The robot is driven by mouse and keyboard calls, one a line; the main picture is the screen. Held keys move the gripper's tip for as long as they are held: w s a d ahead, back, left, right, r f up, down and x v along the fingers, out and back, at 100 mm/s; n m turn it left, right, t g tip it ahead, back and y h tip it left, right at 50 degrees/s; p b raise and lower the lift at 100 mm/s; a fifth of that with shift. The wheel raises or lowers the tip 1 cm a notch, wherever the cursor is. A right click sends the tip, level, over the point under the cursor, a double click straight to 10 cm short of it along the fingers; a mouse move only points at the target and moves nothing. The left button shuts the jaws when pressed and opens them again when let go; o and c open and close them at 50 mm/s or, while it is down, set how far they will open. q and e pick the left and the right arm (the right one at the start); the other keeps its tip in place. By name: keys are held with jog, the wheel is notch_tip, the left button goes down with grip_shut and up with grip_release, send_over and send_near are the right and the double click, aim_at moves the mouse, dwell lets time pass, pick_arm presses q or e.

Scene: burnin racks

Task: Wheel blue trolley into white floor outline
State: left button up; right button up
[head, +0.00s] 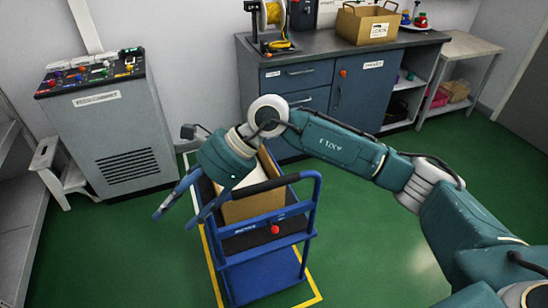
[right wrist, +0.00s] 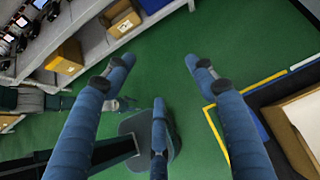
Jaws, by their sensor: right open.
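The blue trolley (head: 262,277) stands on the green floor in the middle of the head view, with an open cardboard box (head: 256,206) on its dark deck. Its raised blue handle (head: 262,187) faces me. A short white floor line (head: 186,162) shows behind it to the left; the rest of the white outline is hidden or out of view. My right gripper (head: 177,217) is open and empty, pointing down at the trolley's left side. My left gripper is out of view.
Yellow floor tape (head: 213,272) runs along the trolley's left and near sides. A grey control cabinet (head: 110,135) and white step stool (head: 62,172) stand left. A blue-grey workbench (head: 345,92) is behind. Green floor is free to the right.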

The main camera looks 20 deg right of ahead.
jog(key=w+d+f+t+h, duration=0.15)
jog(key=w+d+h, duration=0.35)
jog(key=d, duration=0.7)
jog(key=h, duration=0.5)
send_near(272, 183)
jog(key=shift+n, duration=0.3)
jog(key=f+p, duration=0.1)
jog(key=f, duration=0.1)
jog(key=f+p, duration=0.1)
jog(key=f, duration=0.5)
jog(key=shift+w+d+p, duration=0.1)
jog(key=shift+w+p, duration=0.2)
jog(key=shift+p, duration=0.1)
jog(key=shift+w+f, duration=0.15)
jog(key=shift+f, duration=0.6)
jog(key=c, duration=1.3)
jog(key=shift+w+r, duration=0.1)
jog(key=shift+w, duration=0.05)
